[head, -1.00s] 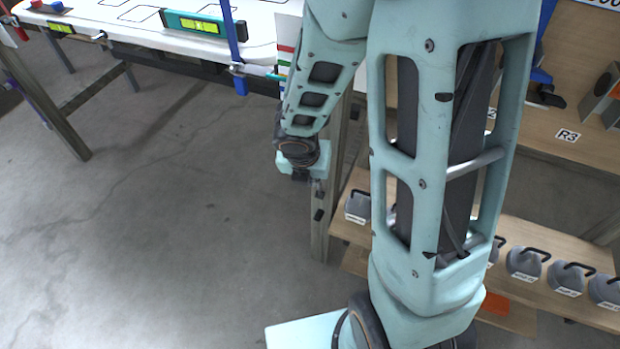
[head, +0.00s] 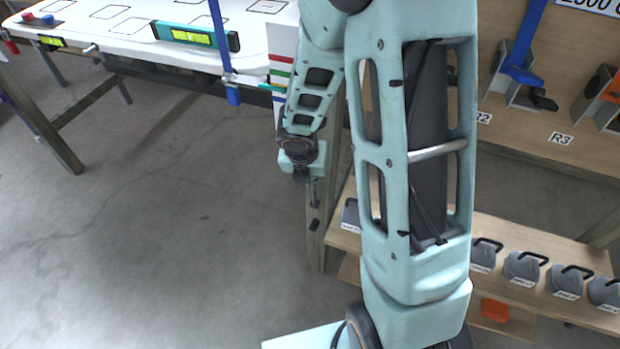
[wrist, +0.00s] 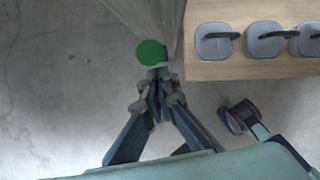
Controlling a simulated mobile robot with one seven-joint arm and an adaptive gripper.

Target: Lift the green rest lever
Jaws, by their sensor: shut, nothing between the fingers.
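A round green knob or disc (wrist: 150,52), which looks like the end of the green rest lever, shows in the wrist view just beyond my fingertips. The rest of the lever cannot be made out. My gripper (wrist: 159,74) is shut and empty, its tips close below the green disc in the picture; I cannot tell whether they touch it. In the head view my forearm hangs down in front of the table leg, and the green lever is not visible there.
A wooden shelf (wrist: 230,71) with several grey weights (wrist: 265,40) lies right of my gripper. The wooden table leg (head: 318,255) stands close by. A white table (head: 130,48) with a spirit level (head: 195,35) is at the upper left. Open floor (head: 130,240) lies left.

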